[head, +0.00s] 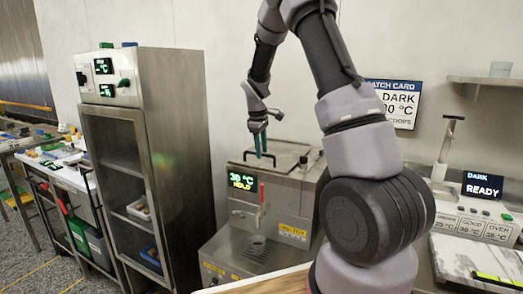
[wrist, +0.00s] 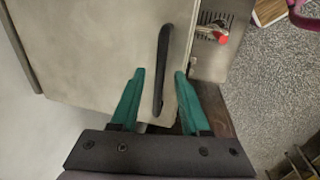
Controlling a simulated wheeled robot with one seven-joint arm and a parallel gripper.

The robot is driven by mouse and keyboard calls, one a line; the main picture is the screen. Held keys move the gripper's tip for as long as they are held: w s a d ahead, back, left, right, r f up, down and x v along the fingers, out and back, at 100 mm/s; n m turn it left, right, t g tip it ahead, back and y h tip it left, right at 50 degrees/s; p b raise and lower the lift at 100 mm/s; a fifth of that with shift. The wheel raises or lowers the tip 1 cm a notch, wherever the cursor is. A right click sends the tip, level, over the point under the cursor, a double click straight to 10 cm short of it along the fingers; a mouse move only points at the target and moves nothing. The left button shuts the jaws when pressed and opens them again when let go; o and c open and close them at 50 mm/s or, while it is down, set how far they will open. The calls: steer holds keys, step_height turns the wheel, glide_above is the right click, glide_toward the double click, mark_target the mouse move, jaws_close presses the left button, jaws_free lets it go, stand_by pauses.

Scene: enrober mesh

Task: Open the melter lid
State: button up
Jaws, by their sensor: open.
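The melter (head: 268,205) is a steel box below and behind my arm in the head view, with a display reading 30 °C HOLD. Its flat steel lid (wrist: 90,45) lies closed on top. A black bar handle (wrist: 161,70) runs along the lid; it also shows in the head view (head: 273,157). My gripper (head: 260,146) points down over the lid. In the wrist view its green fingers (wrist: 155,85) are open, one on each side of the handle's near end. I cannot tell whether they touch it.
A red-handled tap (head: 262,193) is on the melter's front. A tall steel cabinet (head: 170,130) stands to the left. A tempering station with a READY display (head: 483,186) is at the right. The wall is close behind the melter.

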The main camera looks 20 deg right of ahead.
jaws_close()
stand_by(1.5)
